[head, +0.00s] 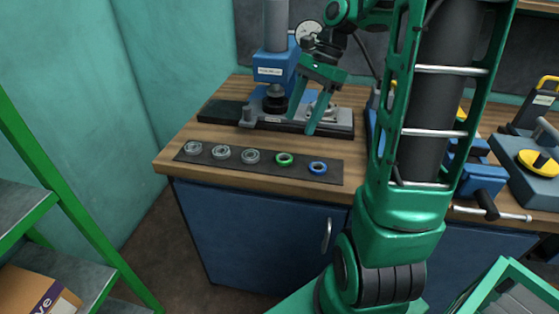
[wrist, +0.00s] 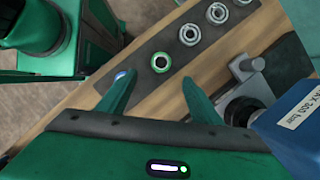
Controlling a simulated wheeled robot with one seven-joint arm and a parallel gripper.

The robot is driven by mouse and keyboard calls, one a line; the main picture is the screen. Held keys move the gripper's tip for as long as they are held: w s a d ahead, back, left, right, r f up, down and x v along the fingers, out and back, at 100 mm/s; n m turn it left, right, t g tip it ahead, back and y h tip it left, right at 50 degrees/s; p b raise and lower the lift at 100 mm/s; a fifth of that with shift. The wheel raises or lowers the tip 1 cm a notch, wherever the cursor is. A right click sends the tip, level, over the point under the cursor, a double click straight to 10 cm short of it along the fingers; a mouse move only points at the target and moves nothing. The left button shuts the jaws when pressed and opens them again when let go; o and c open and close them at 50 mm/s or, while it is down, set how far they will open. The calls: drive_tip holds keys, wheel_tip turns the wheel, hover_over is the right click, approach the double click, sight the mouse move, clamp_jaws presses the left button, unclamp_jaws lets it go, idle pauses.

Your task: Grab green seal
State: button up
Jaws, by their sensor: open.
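The green seal (head: 285,159) is a small ring lying on a dark strip (head: 222,167) near the front edge of the wooden workbench. It also shows in the wrist view (wrist: 161,62), ahead of my fingers and between their lines. A blue seal (head: 318,167) lies to its right on the strip in the head view. My gripper (head: 278,127) is open and empty, above the bench behind the strip, pointing down and left. In the wrist view its two green fingers (wrist: 154,100) are spread wide, apart from the green seal. The left finger partly covers the blue seal.
Three grey metal rings (head: 221,153) lie on the strip left of the green seal. A blue press (head: 275,72) with a dark base stands behind. A blue vise (head: 485,180) and a blue device with a yellow disc (head: 537,162) are right. Green shelving stands left.

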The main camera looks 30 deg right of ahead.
approach(287, 160)
drive_tip(key=shift+a, duration=0.75)
drive_tip(key=shift+x, duration=3.05)
drive_tip(key=c, duration=1.1)
